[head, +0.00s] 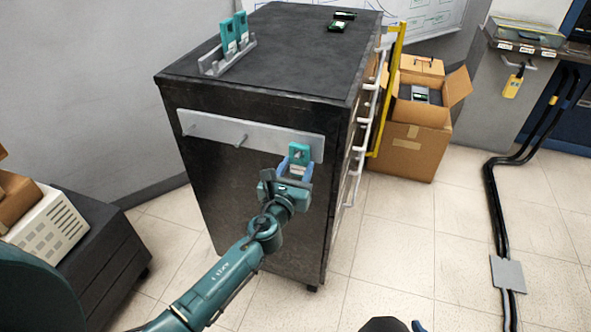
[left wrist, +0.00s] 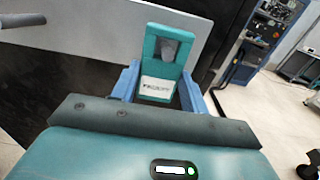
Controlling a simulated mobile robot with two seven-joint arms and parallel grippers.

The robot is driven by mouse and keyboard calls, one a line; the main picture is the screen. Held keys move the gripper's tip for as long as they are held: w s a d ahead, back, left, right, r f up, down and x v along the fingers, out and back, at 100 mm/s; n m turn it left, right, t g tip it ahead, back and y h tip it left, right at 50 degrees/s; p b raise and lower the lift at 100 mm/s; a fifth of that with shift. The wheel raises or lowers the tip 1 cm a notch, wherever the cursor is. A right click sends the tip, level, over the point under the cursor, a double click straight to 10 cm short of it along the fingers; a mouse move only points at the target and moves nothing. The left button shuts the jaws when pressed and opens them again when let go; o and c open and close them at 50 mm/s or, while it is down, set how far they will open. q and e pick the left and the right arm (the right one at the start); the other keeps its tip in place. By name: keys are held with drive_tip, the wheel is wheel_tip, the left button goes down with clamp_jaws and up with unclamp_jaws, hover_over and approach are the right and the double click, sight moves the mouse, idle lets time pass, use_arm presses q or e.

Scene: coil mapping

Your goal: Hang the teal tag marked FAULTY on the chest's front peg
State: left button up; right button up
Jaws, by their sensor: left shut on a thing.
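My left gripper (head: 297,170) is shut on a teal tag (head: 299,154), which it holds upright at the right end of the pale rail (head: 215,128) on the chest's front. The tag also shows between the blue fingers in the left wrist view (left wrist: 163,60), with a dark window or hole near its top and a white label too blurred to read. A peg (head: 241,141) sticks out of the rail left of the tag, and another (head: 190,130) is near the rail's left end. Whether the tag touches a peg is hidden. The black chest (head: 225,175) stands upright.
A rack (head: 222,64) with teal tags stands on the chest top, and dark small devices (head: 337,25) lie at its back. A yellow handle (head: 388,90) and white handles line the right side. Cardboard boxes (head: 410,150) stand behind right. Cables (head: 495,200) cross the floor.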

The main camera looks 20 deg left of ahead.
use_arm(q)
drive_tip(key=shift+f, duration=0.25)
idle(0.3)
idle(0.4)
drive_tip(key=o, duration=1)
drive_tip(key=shift+o, duration=0.7)
drive_tip(key=shift+o, duration=1)
drive_tip(key=shift+s, duration=0.1)
drive_tip(key=s, duration=0.6)
drive_tip(key=shift+s+a, duration=0.15)
drive_tip(key=shift+s, duration=0.25)
